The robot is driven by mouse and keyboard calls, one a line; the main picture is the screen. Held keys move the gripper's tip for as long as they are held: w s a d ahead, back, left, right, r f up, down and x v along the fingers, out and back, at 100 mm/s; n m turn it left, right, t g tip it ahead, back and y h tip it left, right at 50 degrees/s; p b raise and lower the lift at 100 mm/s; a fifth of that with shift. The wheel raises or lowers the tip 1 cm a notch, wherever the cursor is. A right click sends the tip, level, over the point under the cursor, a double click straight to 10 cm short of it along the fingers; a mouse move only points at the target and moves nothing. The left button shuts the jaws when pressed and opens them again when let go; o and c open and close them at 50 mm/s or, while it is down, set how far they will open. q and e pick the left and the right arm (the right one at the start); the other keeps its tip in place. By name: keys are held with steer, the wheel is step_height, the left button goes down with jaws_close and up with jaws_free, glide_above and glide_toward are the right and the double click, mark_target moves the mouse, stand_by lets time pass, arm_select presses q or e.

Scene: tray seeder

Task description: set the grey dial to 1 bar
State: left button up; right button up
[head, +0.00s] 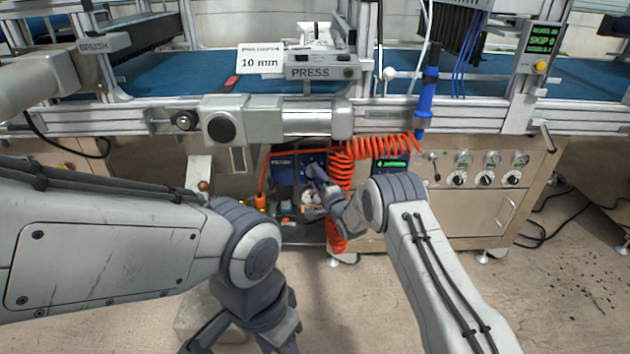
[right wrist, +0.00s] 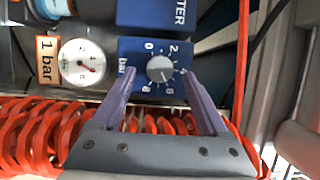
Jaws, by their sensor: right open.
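The grey dial (right wrist: 160,69) sits on a blue plate (right wrist: 130,47) with numbers 0 to 8 around it and the word "bar". Its pale mark seems to point to the lower right, between 4 and 6, but is small. My right gripper (right wrist: 158,80) is open, its purple fingers on either side of the dial, with a gap at each. In the head view my right gripper (head: 310,192) reaches into the low bay under the press. My left gripper (head: 245,335) is at the bottom edge, its fingertips cut off.
A "1 bar" tag (right wrist: 47,60) and a round white gauge (right wrist: 82,63) with a red needle are left of the dial. Orange coiled hose (right wrist: 40,132) lies close around the gripper. A steel cabinet (head: 480,205) with gauges stands to the right.

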steer(key=shift+x, duration=1)
jaws_close()
